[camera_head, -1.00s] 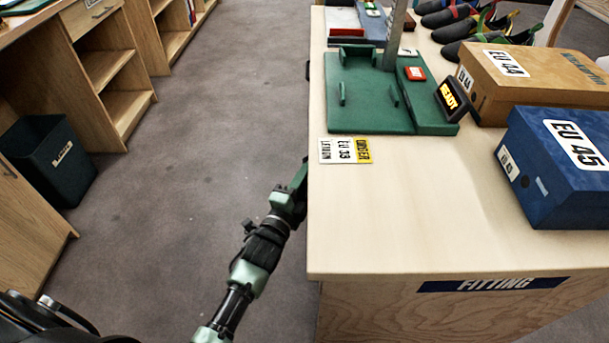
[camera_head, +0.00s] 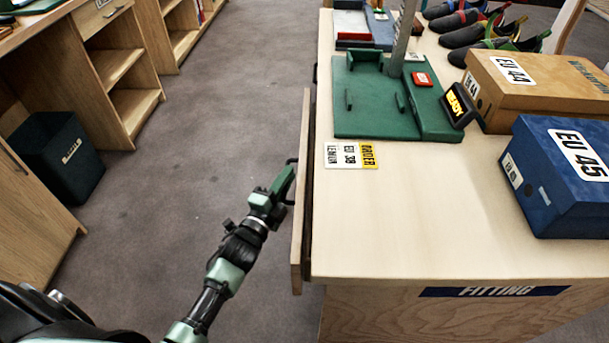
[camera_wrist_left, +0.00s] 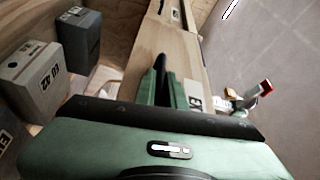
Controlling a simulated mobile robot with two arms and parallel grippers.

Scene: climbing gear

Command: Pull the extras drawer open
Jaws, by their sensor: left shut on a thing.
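The drawer (camera_head: 303,190) is in the left side of the fitting bench and stands a little way out, with its wooden front apart from the bench edge. My left gripper (camera_head: 289,178) is at the dark handle on the outer face of the drawer front and is shut on it. In the left wrist view the gripper fingers (camera_wrist_left: 166,88) close around the dark handle (camera_wrist_left: 160,64) against the wooden drawer front (camera_wrist_left: 175,40). The drawer's inside is only a thin dark gap in the head view. My right gripper is not in view.
The bench top (camera_head: 400,220) carries a green measuring device (camera_head: 375,95), an order card (camera_head: 351,155), a blue EU 45 box (camera_head: 560,180) and a brown EU 44 box (camera_head: 540,90). A dark bin (camera_head: 55,155) stands by the left shelves. The floor (camera_head: 200,150) between is clear.

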